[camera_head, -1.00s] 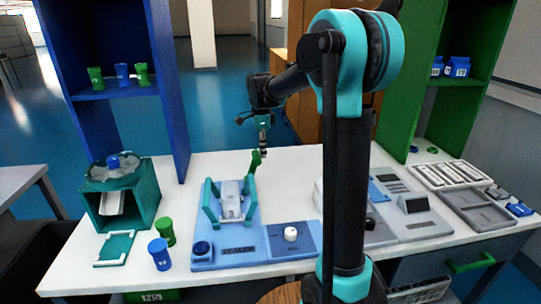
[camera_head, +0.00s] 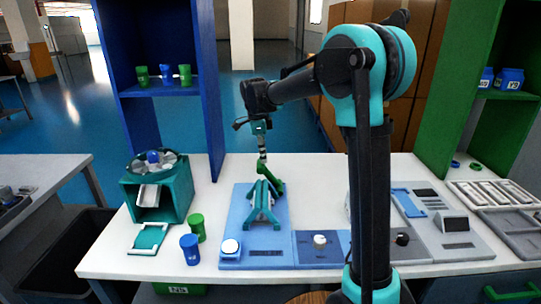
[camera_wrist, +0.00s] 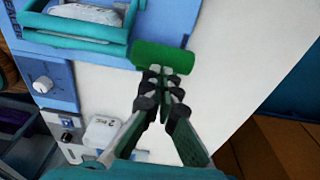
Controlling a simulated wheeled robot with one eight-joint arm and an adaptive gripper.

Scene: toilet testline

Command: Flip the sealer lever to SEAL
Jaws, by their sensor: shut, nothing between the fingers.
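The sealer is a blue base (camera_head: 236,212) on the white table, with teal bars (camera_head: 262,204) now close together at the top. Its green lever (camera_head: 272,182) leans at the back right of the bars, with its lower end to the right. In the wrist view the lever's thick green handle (camera_wrist: 163,57) lies crosswise just beyond my fingertips. My gripper (camera_head: 263,160) is shut and empty, pointing down at the lever; its fingertips (camera_wrist: 166,76) are at or against the handle, contact being hard to tell. A white pouch (camera_wrist: 90,13) shows inside the teal frame.
A panel with a white knob (camera_head: 320,240) adjoins the sealer. A green cup (camera_head: 197,228) and a blue cup (camera_head: 190,249) stand left, near a teal dispenser (camera_head: 160,197). A grey station (camera_head: 445,235) is right. White table behind the sealer is clear.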

